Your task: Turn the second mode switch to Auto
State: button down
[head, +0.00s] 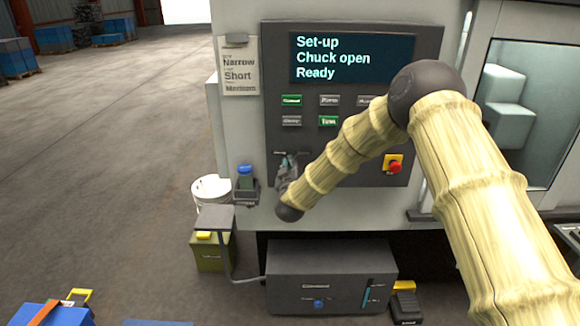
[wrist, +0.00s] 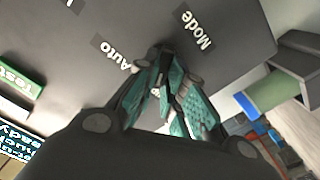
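The control panel (head: 350,175) of the machine fills the middle of the head view. My gripper (head: 285,170) is at its lower left, pointing at the panel. In the wrist view, my gripper's teal-padded fingers (wrist: 168,62) come close together at the panel, around a small dark mode switch that they mostly hide. The "Mode" label (wrist: 197,31) is right of the fingertips and the "Auto" label (wrist: 115,54) left of them, partly covered. The knob's pointing direction is hidden. The screen (head: 350,58) reads "Set-up, Chuck open, Ready".
A red emergency button (head: 394,166) is right of my forearm. Lit and unlit buttons (head: 328,120) lie above. A holder with a blue-topped item (head: 245,176) juts out left of my gripper. A grey box (head: 330,275) stands below. The floor at left is mostly clear.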

jog(key=shift+f+b, duration=0.1)
jog(key=shift+b, duration=0.4)
jog(key=m+b, duration=0.7)
jog(key=b, duration=0.2)
jog(key=d+m+b, duration=0.1)
jog(key=m+b, duration=0.3)
jog(key=b, duration=0.1)
jog(key=shift+m, duration=0.6)
jog(key=c, duration=1.5)
grip_release()
jog(key=shift+d, duration=0.1)
